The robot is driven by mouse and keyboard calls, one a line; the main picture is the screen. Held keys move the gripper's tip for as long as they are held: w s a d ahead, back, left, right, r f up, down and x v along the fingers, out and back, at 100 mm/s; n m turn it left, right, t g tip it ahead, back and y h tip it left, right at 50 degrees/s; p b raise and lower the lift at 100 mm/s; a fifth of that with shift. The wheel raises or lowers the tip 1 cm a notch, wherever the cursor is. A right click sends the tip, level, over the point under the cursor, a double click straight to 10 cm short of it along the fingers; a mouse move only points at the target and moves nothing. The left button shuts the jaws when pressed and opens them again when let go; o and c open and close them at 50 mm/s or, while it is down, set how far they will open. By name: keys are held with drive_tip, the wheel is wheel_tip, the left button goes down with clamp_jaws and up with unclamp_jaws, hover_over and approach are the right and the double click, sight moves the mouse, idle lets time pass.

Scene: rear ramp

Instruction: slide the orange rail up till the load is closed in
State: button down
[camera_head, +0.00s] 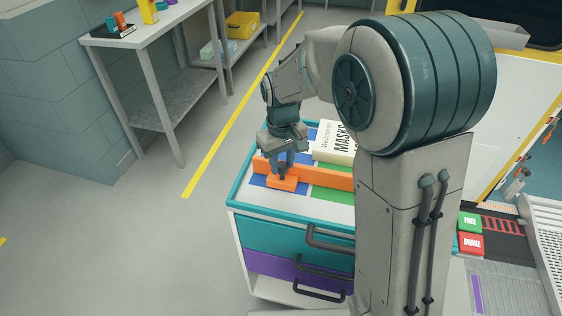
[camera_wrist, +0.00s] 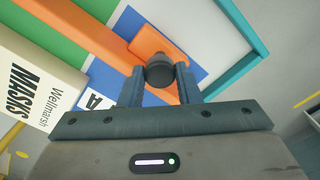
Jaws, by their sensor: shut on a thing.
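The orange rail (camera_head: 325,178) lies across the top of a teal-rimmed cart (camera_head: 232,190), with an orange block (camera_head: 283,183) at its left part. In the wrist view the orange block (camera_wrist: 160,42) bears a dark round knob (camera_wrist: 160,72). My gripper (camera_head: 281,168) is shut on this knob, one finger on each side in the wrist view (camera_wrist: 159,88). The load, a white box (camera_head: 330,140) marked "Wellmarsh MASKS", stands on the cart behind the rail. A strip of the coloured top shows between rail and box. My arm hides the cart's right side.
The cart front has teal and purple drawers with dark handles (camera_head: 325,270). A grey bench (camera_head: 140,38) and a shelf with a yellow bin (camera_head: 242,25) stand at the back left. Green FREE and red BRAKE pads (camera_head: 471,244) lie at right. The floor left of the cart is clear.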

drive_tip(key=w, duration=0.2)
drive_tip(key=w+d+p, duration=0.1)
drive_tip(key=w, duration=0.2)
drive_tip(key=w+d, duration=0.1)
drive_tip(key=w, duration=0.1)
drive_tip(key=shift+w+r+p, duration=0.1)
drive_tip(key=shift+w+p, duration=0.1)
drive_tip(key=shift+p, duration=0.1)
drive_tip(key=c, duration=1.1)
unclamp_jaws()
drive_tip(key=shift+s, duration=0.1)
drive_tip(key=shift+o, duration=0.2)
wheel_tip(320, 180, up, 14)
